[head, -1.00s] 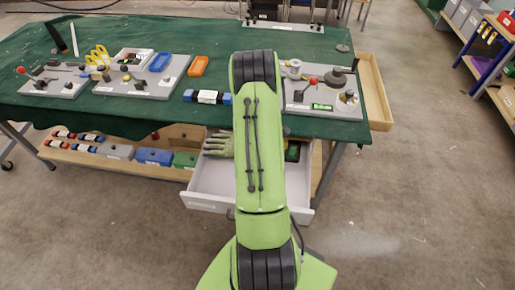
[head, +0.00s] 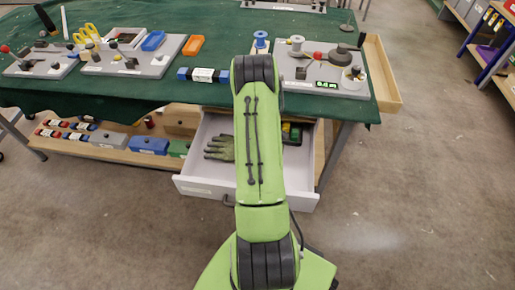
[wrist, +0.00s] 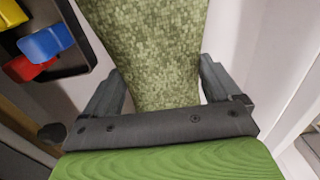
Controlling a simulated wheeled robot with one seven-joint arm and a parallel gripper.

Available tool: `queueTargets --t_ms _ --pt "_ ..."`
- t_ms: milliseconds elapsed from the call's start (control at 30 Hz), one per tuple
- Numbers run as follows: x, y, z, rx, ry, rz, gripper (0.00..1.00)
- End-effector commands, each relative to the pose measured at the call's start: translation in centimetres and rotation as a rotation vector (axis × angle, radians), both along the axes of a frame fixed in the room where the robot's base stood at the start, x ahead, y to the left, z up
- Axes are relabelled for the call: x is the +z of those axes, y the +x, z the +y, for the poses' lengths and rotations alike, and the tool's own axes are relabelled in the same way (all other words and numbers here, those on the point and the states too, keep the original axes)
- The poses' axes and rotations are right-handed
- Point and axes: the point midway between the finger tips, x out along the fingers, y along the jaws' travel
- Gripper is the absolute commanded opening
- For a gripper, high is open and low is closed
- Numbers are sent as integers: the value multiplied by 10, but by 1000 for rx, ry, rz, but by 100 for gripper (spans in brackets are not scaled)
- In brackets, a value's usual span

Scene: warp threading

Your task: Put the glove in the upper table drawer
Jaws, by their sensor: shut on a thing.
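The dark green camouflage glove (head: 220,148) shows in the head view with its fingers pointing left, inside the outline of the open pale grey upper drawer (head: 203,183). My gripper (wrist: 160,70) is shut on the glove, whose patterned fabric (wrist: 150,35) fills the space between the two fingers in the wrist view. White drawer walls show beside the glove there. In the head view my green arm hides the gripper and part of the glove. I cannot tell whether the glove touches the drawer floor.
A black tray with yellow, blue and red pieces (wrist: 45,42) is beside the glove in the wrist view. The green-covered table (head: 215,95) with fixture boards (head: 130,60) stands above the drawer. A lower shelf (head: 110,152) holds boxes. A wooden side drawer (head: 383,75) stands open at right.

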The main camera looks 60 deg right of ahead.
Motion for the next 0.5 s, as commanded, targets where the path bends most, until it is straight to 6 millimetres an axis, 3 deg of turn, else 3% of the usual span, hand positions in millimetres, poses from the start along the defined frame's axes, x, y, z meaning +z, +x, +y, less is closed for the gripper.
queueTargets --t_ms 333,367,400,500 --pt "-5 0 0 0 -2 -1 60" --pt "-5 0 0 0 -2 -1 92" --pt "-5 0 0 0 -1 0 98" --pt "-5 0 0 0 -1 0 100"
